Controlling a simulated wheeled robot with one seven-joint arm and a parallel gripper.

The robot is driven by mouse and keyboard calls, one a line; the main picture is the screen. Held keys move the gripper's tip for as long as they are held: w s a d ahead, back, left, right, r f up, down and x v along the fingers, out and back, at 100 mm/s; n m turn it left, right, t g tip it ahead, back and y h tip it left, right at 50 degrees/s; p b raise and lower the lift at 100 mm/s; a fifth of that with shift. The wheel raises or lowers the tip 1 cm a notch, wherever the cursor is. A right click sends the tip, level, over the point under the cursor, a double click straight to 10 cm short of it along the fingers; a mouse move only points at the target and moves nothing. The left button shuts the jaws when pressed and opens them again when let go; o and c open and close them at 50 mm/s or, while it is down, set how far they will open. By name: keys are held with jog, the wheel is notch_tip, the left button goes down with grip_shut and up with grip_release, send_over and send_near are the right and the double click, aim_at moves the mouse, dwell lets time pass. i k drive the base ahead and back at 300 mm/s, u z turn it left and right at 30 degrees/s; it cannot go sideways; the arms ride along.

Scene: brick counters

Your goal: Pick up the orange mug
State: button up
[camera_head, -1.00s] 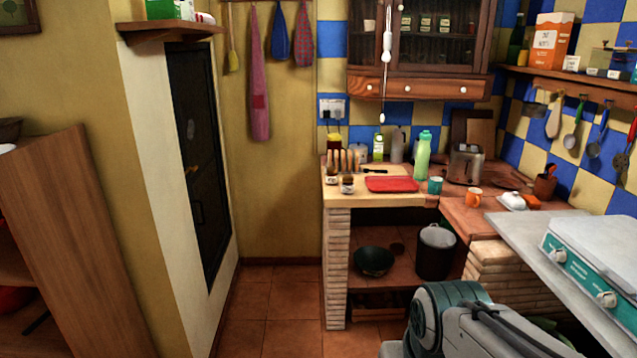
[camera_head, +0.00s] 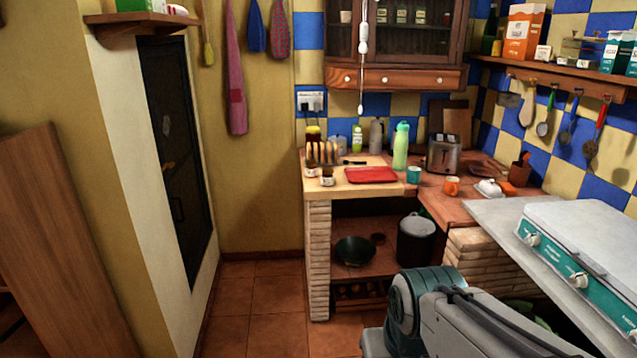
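The orange mug (camera_head: 452,186) stands upright on the wooden counter (camera_head: 452,210), near the inner corner where the two counter runs meet. A teal mug (camera_head: 413,174) stands to its left, and a white butter dish (camera_head: 489,188) lies to its right. The toaster (camera_head: 444,153) is behind it. My arm shows at the bottom right, well in front of and below the mug. My gripper is outside the view.
A grey counter with a white and teal stove (camera_head: 590,262) juts in at the right. A red tray (camera_head: 371,175) and a green bottle (camera_head: 400,146) stand on the left counter run. A wooden cabinet (camera_head: 58,245) is at the left. The tiled floor (camera_head: 250,310) between is clear.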

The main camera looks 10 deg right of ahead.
aim_at(451, 185)
jog(key=z, duration=0.2)
jog(key=i, duration=1.4)
jog(key=z, duration=0.4)
jog(key=i, duration=1.2)
jog(key=z, duration=0.05)
